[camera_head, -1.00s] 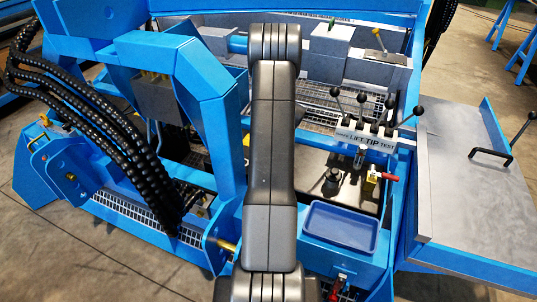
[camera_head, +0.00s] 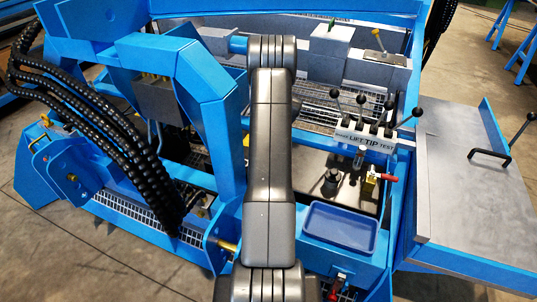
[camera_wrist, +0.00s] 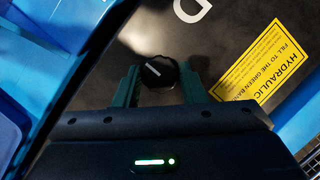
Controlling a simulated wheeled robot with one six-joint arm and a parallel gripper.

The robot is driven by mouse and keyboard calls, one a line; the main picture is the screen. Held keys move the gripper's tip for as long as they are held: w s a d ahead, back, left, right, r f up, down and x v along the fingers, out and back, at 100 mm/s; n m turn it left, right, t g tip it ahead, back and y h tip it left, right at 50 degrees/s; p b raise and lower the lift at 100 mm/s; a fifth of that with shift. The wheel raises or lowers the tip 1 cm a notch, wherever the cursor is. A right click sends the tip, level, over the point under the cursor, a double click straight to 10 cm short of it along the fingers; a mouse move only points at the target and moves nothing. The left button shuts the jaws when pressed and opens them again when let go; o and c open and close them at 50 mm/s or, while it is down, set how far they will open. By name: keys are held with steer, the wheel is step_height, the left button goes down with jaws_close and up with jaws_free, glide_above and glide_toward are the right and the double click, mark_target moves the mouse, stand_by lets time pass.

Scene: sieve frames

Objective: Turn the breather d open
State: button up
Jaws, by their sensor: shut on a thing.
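The breather d is a black ribbed knob (camera_wrist: 158,71) with a white line across its top, in the middle of the wrist view. It stands on a dark panel (camera_wrist: 110,55) beside a large white letter D (camera_wrist: 192,8). My gripper (camera_wrist: 159,82) is shut on the knob, one green finger at each side. The white line lies slanted in the picture. In the head view my arm covers the gripper, and I cannot make out this knob there.
A yellow hydraulic label (camera_wrist: 262,68) lies right of the knob. In the head view, a blue tray (camera_head: 340,250), a dark round fitting (camera_head: 331,181), a red-handled valve (camera_head: 382,177) and several black-knobbed levers (camera_head: 375,128) stand right of my arm. Black hoses (camera_head: 110,130) hang at left.

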stand_by(0.5)
steer(key=o, duration=1)
steer(key=p+v, duration=0.1)
steer(key=v, duration=1.3)
steer(key=shift+p, duration=0.35)
steer(key=shift+f, duration=0.1)
steer(key=b+x, duration=0.1)
steer(key=x, duration=1.2)
steer(key=shift+s+a+f+b, duration=0.1)
steer(key=shift+a+f+b, duration=0.1)
steer(key=shift+f+b, duration=0.15)
steer(key=shift+r, duration=0.1)
